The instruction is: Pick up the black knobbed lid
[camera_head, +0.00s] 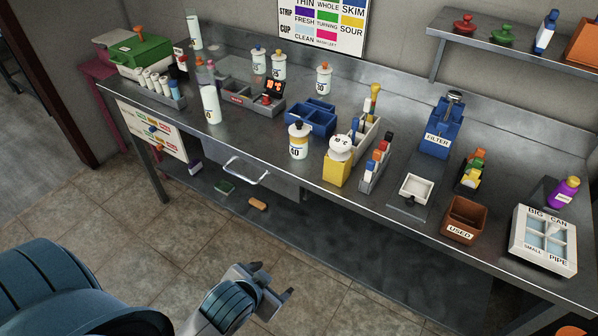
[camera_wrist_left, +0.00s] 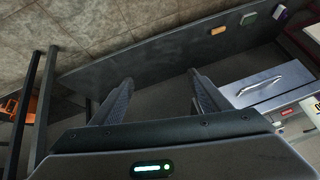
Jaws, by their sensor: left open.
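A white jar (camera_head: 298,148) labelled 40 stands near the front edge of the steel bench, in the middle of the head view. A lid with a dark, black-looking knob (camera_head: 299,126) sits on top of it. My left gripper (camera_head: 272,280) is open and empty, low in front of the bench and well apart from the jar. In the left wrist view its two fingers (camera_wrist_left: 160,82) are spread, with nothing between them. The jar and lid are not visible in that view. My right gripper is not in view.
A yellow block with a round white dial (camera_head: 340,148) stands right of the jar, and a blue divided tray (camera_head: 311,118) behind it. More lidded jars (camera_head: 323,80) stand farther back. A drawer handle (camera_head: 247,170) sticks out below the bench front. The lower shelf (camera_head: 340,235) is mostly clear.

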